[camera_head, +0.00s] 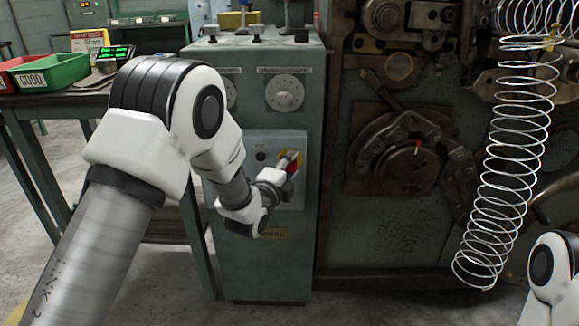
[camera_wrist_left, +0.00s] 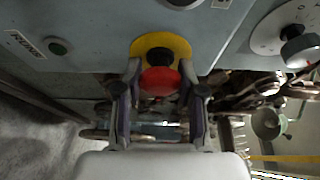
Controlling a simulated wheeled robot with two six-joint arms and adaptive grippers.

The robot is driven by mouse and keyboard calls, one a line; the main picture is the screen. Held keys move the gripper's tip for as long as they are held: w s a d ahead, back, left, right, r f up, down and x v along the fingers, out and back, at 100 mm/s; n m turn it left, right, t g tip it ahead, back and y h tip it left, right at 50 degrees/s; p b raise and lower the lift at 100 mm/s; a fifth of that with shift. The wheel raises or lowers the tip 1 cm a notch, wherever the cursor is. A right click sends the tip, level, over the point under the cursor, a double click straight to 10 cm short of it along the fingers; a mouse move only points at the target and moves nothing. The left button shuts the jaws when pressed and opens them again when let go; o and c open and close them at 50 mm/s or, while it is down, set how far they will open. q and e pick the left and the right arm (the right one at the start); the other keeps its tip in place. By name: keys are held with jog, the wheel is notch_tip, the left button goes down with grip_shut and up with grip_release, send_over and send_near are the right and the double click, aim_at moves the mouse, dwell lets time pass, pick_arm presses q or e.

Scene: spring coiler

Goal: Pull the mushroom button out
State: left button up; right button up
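The red mushroom button (camera_wrist_left: 160,80) sits on a round yellow plate (camera_wrist_left: 145,44) on the grey-green control cabinet. A dark stem shows between its red head and the plate in the left wrist view. In the head view the red head (camera_head: 292,168) is partly covered by my gripper. My left gripper (camera_wrist_left: 160,76) has one finger on each side of the red head, with no clear gap at either side; it looks shut on it. It also shows at the panel in the head view (camera_head: 284,173). My right gripper is not in view; part of my right arm shows at the lower right.
A dial (camera_head: 285,93) is above the button panel. The coiler machine (camera_head: 400,230) and a hanging wire spring (camera_head: 510,150) stand right. A table with bins (camera_head: 52,72) stands left.

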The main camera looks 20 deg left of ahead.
pick_arm(q)
jog(key=shift+s, duration=0.1)
grip_shut()
jog(key=shift+s+d, duration=0.15)
jog(key=shift+s, duration=0.2)
jog(key=o, duration=1.2)
grip_release()
jog(key=s, duration=0.4)
jog(key=s+a, duration=0.1)
jog(key=s, duration=0.7)
jog(key=shift+a, duration=0.2)
